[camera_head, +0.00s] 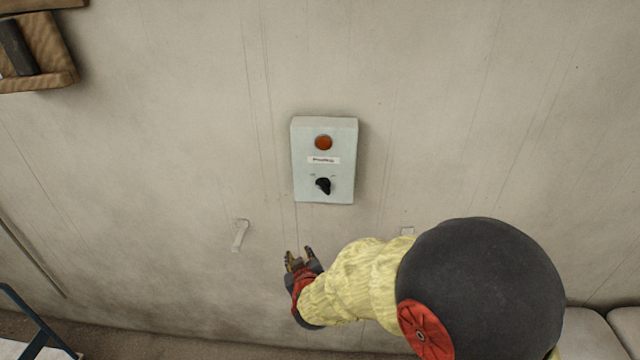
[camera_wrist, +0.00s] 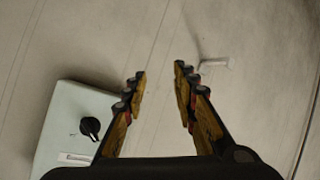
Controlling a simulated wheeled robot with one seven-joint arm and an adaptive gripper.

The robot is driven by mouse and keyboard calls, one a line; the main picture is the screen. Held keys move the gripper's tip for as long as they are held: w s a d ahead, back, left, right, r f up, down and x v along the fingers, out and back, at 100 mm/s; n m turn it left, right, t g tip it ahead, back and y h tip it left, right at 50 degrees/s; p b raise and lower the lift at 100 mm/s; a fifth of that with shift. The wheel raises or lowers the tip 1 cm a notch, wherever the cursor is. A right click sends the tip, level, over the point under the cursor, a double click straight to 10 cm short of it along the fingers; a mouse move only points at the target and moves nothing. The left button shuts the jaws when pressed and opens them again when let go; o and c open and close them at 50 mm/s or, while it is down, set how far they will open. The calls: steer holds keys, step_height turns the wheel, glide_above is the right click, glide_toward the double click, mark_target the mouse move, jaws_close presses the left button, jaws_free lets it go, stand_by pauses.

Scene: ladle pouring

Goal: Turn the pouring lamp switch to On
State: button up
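The pouring lamp switch is a black rotary knob (camera_head: 323,186) low on a pale box (camera_head: 308,178) mounted on the wall. Above the knob are a small white label and a round orange lamp (camera_head: 323,143). The knob's pointer looks tilted, its lower end toward the right; I cannot read the position marks. My gripper (camera_head: 299,254) is below the box, apart from it. In the wrist view the gripper (camera_wrist: 160,72) is open with nothing between its fingers, and the knob (camera_wrist: 91,128) lies to the left of the left finger.
A wooden piece (camera_head: 35,55) is at the upper left. A blue frame (camera_head: 30,318) is at the lower left. The wall around the box is clear.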

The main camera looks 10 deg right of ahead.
steer(key=w+d+r+t+h, duration=0.3)
steer(key=d+r, duration=0.1)
steer(key=r, duration=0.2)
steer(key=n+t+h, duration=0.1)
steer(key=t+h, duration=0.1)
glide_toward(323, 190)
steer(key=shift+x, duration=4.25)
jaws_close()
